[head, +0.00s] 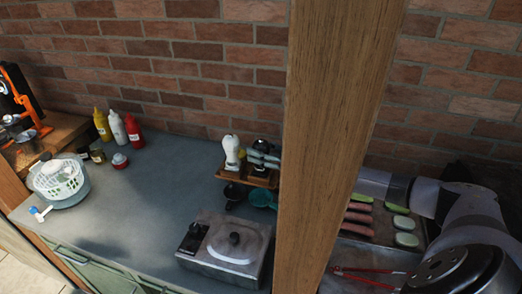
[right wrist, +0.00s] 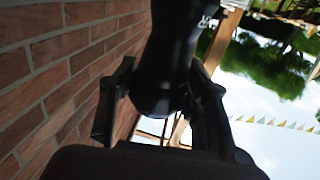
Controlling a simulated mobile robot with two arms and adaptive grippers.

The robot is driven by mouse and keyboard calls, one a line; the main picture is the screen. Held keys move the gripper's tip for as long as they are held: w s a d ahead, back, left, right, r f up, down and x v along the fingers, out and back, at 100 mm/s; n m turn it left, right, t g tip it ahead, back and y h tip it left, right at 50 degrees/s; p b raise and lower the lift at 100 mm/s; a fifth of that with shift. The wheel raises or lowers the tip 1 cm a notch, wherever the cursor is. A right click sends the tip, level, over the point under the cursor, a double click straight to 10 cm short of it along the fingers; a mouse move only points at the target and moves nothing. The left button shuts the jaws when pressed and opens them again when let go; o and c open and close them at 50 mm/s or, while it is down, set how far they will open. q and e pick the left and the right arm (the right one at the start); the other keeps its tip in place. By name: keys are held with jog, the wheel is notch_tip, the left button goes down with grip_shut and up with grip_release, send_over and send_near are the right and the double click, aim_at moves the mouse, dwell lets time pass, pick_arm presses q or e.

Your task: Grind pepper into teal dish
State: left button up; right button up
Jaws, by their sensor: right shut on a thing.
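The teal dish (head: 263,199) sits on the grey counter just left of the wooden post, in front of a small wooden stand (head: 228,174). A black pepper mill (head: 262,145) is upright at the stand, beside a white mill (head: 232,152). My right gripper (head: 257,158) comes in from behind the post and is shut around the black mill. In the right wrist view the dark mill (right wrist: 168,60) lies between the two fingers (right wrist: 163,95). I cannot tell whether the mill touches the stand. My left gripper is not in view.
A dark bowl (head: 234,193) is left of the teal dish. The post (head: 335,130) hides much of my right arm. Bottles (head: 118,127) and a white basket (head: 59,180) are at left. The middle counter is clear.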

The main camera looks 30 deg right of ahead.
jog(key=shift+c, duration=1.1)
jog(key=shift+f+n+g+y+b, duration=0.1)
jog(key=shift+n+g+y+b, duration=0.4)
jog(key=shift+b, duration=0.55)
jog(key=n+g+y+b, duration=0.2)
jog(key=y+b, duration=0.1)
jog(key=shift+w+d, duration=0.1)
jog(key=shift+n+g+y+b, duration=1.2)
jog(key=shift+n+g+b, duration=0.2)
jog(key=shift+g+b, duration=0.25)
jog(key=shift+g+b, duration=0.25)
jog(key=shift+b, duration=0.05)
dwell(0.7)
jog(key=o, duration=1.2)
